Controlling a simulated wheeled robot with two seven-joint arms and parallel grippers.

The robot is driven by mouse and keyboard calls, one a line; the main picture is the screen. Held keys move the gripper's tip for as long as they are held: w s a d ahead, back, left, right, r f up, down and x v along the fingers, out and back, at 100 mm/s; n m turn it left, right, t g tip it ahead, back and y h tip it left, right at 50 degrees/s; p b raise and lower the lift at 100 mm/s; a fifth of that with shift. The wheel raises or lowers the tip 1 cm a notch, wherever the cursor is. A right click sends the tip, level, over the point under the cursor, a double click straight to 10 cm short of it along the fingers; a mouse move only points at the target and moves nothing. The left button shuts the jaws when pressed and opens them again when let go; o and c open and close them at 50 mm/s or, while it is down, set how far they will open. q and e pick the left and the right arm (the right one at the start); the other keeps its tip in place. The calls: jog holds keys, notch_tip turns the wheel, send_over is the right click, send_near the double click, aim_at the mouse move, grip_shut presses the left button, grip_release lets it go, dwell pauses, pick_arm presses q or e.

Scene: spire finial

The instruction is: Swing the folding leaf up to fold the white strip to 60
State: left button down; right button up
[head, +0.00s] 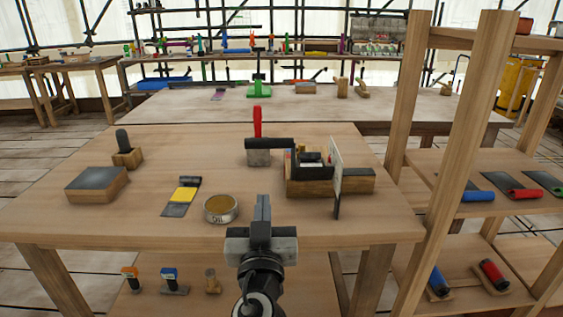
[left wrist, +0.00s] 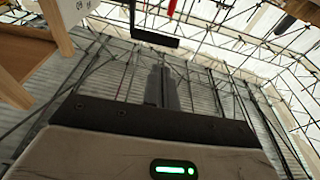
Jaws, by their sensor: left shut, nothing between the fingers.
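The folding device stands at the right of the near table, with a wooden base (head: 358,185) and dark parts on top. A thin pale upright plate (head: 337,178) stands at its front right. A black bar (head: 269,143) sticks out to its left, and also shows in the left wrist view (left wrist: 155,38). I cannot tell the folding leaf or the white strip apart with certainty. My left gripper (head: 262,207) is shut and empty, fingers together, at the table's front edge, apart from the device. Its fingers (left wrist: 163,88) also show in the left wrist view. My right gripper is not in view.
A red-handled grey block (head: 258,157) is beside the device. An oil tin (head: 221,209), a yellow-and-grey scraper-like tool (head: 182,195) and a dark-topped block (head: 97,183) lie left of my gripper. A wooden shelf post (head: 455,160) stands close on the right.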

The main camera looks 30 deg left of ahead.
aim_at(265, 147)
pick_arm(q)
jog(key=p+x, duration=0.2)
jog(key=x, duration=0.4)
jog(key=p+x, duration=0.3)
jog(key=x, duration=0.4)
jog(key=shift+s+r, duration=0.15)
jog(key=shift+r, duration=0.05)
jog(key=shift+w+a, duration=0.3)
jog(key=shift+w, duration=0.15)
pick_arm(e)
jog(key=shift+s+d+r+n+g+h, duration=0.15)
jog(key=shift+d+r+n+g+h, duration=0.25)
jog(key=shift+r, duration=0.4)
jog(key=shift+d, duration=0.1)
